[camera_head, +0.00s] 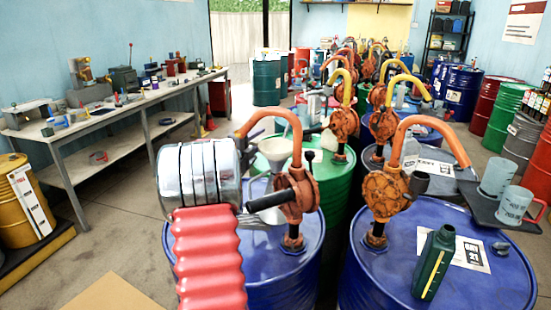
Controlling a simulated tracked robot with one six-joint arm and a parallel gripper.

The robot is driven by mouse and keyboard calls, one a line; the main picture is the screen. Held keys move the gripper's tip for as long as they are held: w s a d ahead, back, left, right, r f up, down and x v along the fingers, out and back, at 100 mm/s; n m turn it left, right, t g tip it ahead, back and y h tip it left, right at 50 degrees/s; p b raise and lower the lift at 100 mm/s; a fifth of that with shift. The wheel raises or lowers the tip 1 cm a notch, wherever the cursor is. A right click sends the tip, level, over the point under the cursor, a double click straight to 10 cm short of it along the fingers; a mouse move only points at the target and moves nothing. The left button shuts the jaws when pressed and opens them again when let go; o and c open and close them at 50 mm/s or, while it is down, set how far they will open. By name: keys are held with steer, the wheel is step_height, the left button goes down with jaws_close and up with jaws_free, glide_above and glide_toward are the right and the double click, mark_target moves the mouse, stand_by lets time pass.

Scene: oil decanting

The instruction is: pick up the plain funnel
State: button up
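A pale cream funnel (275,149) with a wide round mouth stands above the drums left of centre, behind the orange pump of the near blue drum. Its lower part is partly hidden by the pump and its pipe, so I cannot tell what it rests on. No marking shows on it. My arm, with a chrome ringed section and a red ribbed sleeve, fills the front left, close to the funnel's left side.
Orange hand pumps (296,190) (384,192) rise from blue drums (265,262) (408,262). A dark green oil bottle (434,262) stands on the right drum. Mugs (497,176) sit on a dark tray at right. A workbench (115,108) lines the left wall; floor before it is open.

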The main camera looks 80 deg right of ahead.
steer(key=shift+c, duration=0.4)
jaws_close()
